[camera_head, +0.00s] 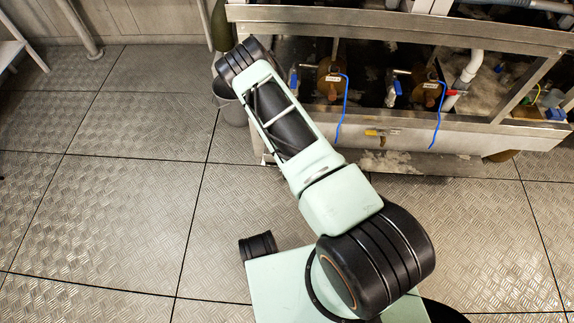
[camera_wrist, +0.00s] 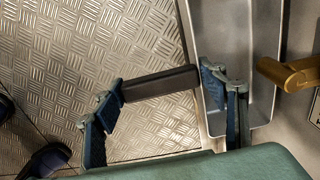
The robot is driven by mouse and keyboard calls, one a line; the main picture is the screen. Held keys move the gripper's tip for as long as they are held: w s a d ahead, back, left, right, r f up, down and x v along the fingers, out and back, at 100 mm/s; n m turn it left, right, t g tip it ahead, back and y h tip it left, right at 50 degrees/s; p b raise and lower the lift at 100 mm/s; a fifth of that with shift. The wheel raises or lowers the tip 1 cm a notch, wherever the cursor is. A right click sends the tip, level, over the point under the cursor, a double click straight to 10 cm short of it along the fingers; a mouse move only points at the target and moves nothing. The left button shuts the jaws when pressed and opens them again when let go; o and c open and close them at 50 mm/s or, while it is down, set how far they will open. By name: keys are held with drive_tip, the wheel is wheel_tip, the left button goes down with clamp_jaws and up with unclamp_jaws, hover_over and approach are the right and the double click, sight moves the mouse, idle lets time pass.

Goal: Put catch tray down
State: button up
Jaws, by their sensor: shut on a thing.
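The catch tray, as I take it, is a shallow grey metal trough with raised walls (camera_wrist: 265,45) in the wrist view, upper right of centre. A dark bar (camera_wrist: 160,84), which looks like its handle, reaches from the tray's left side across to my left finger. My gripper (camera_wrist: 162,79) has its blue-padded fingers at the two ends of this bar and is shut on it. The right finger overlaps the tray and hides part of it. How the bar joins the tray is hidden. In the head view my arm covers the gripper, and I cannot make out the tray.
A steel bench frame (camera_head: 400,30) holds brown cylinders, valves and blue hoses at the back right. A brass valve (camera_head: 378,132) on its front shows close beside the tray in the wrist view (camera_wrist: 290,72). A grey bucket (camera_head: 234,111) stands left of the bench. Patterned floor (camera_head: 120,190) is clear leftward.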

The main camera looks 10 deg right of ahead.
drive_tip(key=shift+f, duration=0.8)
drive_tip(key=o, duration=1.9)
drive_tip(key=shift+c, duration=0.2)
wheel_tip(320, 180, up, 12)
